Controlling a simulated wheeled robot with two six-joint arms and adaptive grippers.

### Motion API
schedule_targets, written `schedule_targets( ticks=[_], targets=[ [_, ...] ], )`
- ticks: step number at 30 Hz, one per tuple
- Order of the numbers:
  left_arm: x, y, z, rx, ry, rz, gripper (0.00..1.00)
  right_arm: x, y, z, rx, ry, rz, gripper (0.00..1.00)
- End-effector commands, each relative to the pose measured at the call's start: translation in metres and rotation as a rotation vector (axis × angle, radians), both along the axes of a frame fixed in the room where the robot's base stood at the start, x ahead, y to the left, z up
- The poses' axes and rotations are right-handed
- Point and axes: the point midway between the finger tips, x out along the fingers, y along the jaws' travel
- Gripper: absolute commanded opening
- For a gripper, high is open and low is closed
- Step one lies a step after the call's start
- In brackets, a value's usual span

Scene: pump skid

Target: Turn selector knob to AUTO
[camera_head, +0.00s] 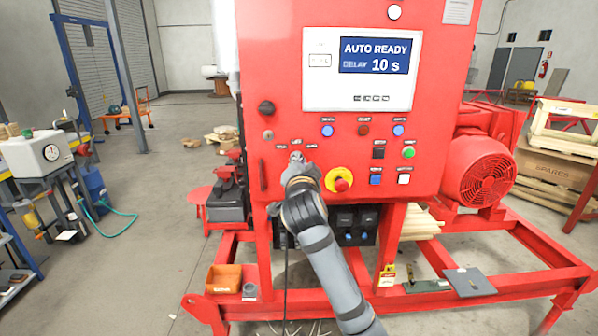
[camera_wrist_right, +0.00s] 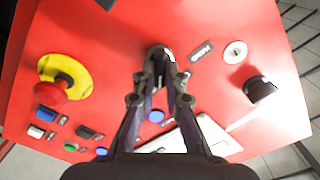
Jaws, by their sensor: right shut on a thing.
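The selector knob (camera_wrist_right: 158,52) is a dark round knob on the red control panel (camera_head: 272,65), with small labels around it. My right gripper (camera_wrist_right: 161,74) is shut on the knob, with one finger on each side, in the right wrist view. In the head view my right gripper (camera_head: 298,168) covers the knob at the panel's lower left, so its pointer is hidden. Which position the knob points to cannot be told. The panel's display (camera_head: 374,55) reads AUTO READY and DELAY 10 s. My left gripper is not in view.
A red emergency stop (camera_head: 341,185) on a yellow plate sits just right of the gripper. A black knob (camera_head: 266,108) and a key switch (camera_head: 268,134) lie up and left. Several coloured buttons are at right. The red skid frame (camera_head: 330,303) spans below.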

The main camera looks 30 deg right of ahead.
Motion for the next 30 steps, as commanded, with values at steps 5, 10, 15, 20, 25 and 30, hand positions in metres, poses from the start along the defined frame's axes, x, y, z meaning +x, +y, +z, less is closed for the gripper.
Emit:
schedule_targets(
  ticks=[5,10,15,20,25,30],
  targets=[
    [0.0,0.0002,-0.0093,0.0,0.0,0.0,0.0,0.0006,0.0001,-0.0032,0.051,-0.028,0.002,0.0],
    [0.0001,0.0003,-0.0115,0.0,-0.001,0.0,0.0,0.0006,-0.0001,-0.002,0.076,-0.043,0.001,0.0],
    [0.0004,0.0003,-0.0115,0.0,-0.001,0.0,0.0,0.0006,0.0,-0.0013,0.082,-0.047,0.002,0.0],
    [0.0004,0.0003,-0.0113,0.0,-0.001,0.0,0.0,0.0006,0.0,-0.0011,0.082,-0.047,0.002,0.0],
    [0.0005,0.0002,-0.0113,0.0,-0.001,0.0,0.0,0.0005,0.0001,-0.0009,0.08,-0.047,0.002,0.2],
    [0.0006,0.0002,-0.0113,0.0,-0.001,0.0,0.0,0.0004,0.0,-0.0006,0.08,-0.047,0.002,0.34]
  ],
)
